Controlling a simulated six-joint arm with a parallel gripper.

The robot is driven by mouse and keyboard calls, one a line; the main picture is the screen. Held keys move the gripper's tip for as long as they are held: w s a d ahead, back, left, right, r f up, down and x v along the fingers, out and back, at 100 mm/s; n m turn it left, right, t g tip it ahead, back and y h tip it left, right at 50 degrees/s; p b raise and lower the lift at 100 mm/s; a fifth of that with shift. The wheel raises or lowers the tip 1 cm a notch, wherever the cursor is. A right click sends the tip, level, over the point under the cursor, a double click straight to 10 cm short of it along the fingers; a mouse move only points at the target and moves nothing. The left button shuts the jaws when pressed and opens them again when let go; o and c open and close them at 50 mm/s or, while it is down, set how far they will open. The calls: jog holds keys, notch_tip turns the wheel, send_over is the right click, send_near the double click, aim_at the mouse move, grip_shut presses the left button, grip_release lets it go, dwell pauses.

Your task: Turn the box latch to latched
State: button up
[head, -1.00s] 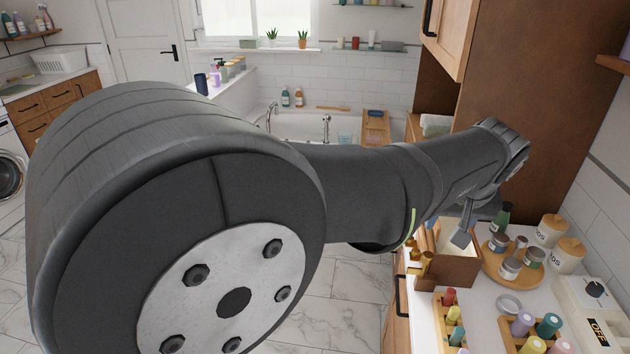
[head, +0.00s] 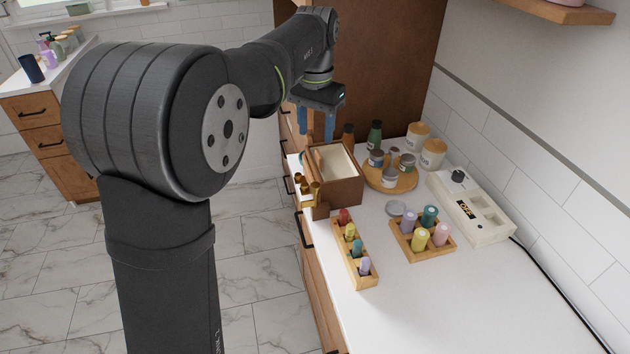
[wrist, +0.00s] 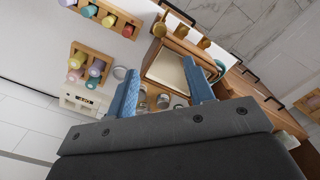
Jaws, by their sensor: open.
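The wooden box (head: 347,190) stands on the white counter beside the front edge, its top open and its inside pale. Several brass-coloured knobs (head: 313,189) show along its left side; I cannot tell which is the latch or how it is turned. The box also shows in the wrist view (wrist: 195,50), with the brass knobs (wrist: 181,31) along its upper edge. My gripper (head: 316,128) has two blue fingers pointing down, apart and empty, above and behind the box. In the wrist view, my gripper (wrist: 160,68) has its fingertips over the box region, with no clear contact.
A round wooden tray (head: 402,184) with jars and canisters stands right of the box. Two wooden racks of coloured bottles (head: 355,262) (head: 425,253) lie nearer. A white device (head: 470,207) reading "OFF" sits by the wall. The near counter is clear.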

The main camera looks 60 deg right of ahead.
aim_at(316, 185)
notch_tip(316, 185, down, 16)
jog(key=shift+r, duration=0.1)
dwell(0.4)
jog(key=c, duration=1)
